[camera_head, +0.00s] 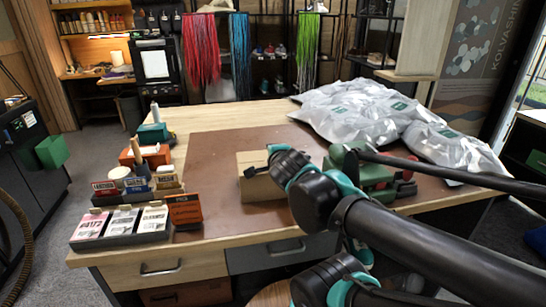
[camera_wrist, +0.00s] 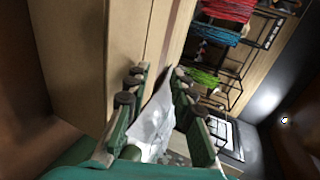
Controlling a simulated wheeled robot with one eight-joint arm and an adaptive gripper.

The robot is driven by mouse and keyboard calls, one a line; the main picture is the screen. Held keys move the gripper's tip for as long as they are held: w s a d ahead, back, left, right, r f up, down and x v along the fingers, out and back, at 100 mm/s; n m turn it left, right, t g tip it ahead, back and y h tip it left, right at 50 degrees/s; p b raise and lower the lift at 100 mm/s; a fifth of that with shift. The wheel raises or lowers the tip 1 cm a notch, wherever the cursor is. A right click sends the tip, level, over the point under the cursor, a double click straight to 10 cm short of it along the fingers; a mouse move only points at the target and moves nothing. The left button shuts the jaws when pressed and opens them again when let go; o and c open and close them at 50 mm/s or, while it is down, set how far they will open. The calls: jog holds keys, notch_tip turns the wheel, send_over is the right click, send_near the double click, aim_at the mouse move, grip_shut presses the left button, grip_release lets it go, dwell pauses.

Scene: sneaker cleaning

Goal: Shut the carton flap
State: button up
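The tan carton (camera_head: 256,188) stands on the brown mat, partly hidden by my dark and teal arm in the head view. In the wrist view the carton (camera_wrist: 75,50) fills the left side, close to my gripper. A lighter tan strip (camera_wrist: 158,40) runs along its edge; I cannot tell whether it is the flap. My gripper (camera_wrist: 158,84) has green fingers with dark pads, spread apart with nothing held between them. One finger is beside the carton's edge; contact is unclear. In the head view I cannot clearly make out the fingertips.
Shiny silver bags (camera_head: 360,108) cover the back right of the table; one also shows beyond the fingers (camera_wrist: 156,122). Small boxes (camera_head: 122,222) line the left edge. The mat (camera_head: 215,150) is bare left of the carton.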

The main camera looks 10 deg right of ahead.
jog(key=shift+v, duration=1.45)
jog(key=shift+s, duration=0.15)
